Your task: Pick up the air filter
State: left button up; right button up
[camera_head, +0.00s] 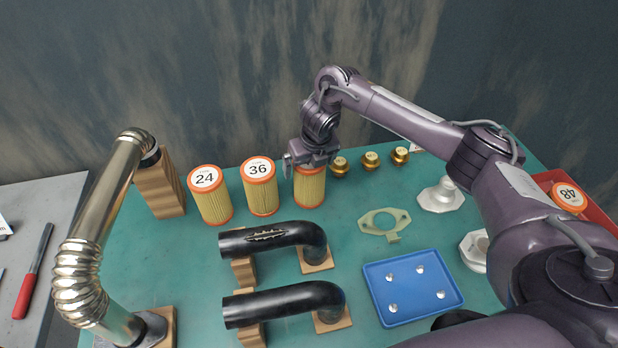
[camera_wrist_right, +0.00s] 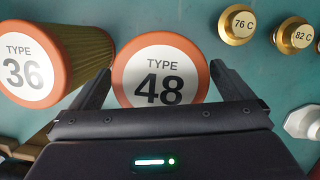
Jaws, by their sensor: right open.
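Three yellow pleated air filters with orange rims stand upright in a row at the back of the green table: type 24 (camera_head: 211,196), type 36 (camera_head: 259,187) and a third (camera_head: 310,188) under my right gripper. The wrist view shows the third one's top labelled type 48 (camera_wrist_right: 160,78), with type 36 (camera_wrist_right: 30,68) to its left. My right gripper (camera_head: 306,163) is open and empty above the type 48 filter. In the wrist view its fingers (camera_wrist_right: 162,80) lie on either side of the orange rim; contact cannot be told. My left gripper is out of view.
Brass caps (camera_head: 370,160) stand right of the filters. Black hoses (camera_head: 280,300), a metal pipe (camera_head: 85,230), a gasket (camera_head: 384,222) and a blue tray (camera_head: 413,287) occupy the table. A red bin (camera_head: 601,214) at right holds an orange-rimmed part marked 48 (camera_head: 569,197).

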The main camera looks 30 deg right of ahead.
jog(key=shift+x, duration=1.3)
jog(key=c, duration=1.1)
jog(key=shift+w+r, duration=0.1)
jog(key=shift+r, duration=0.15)
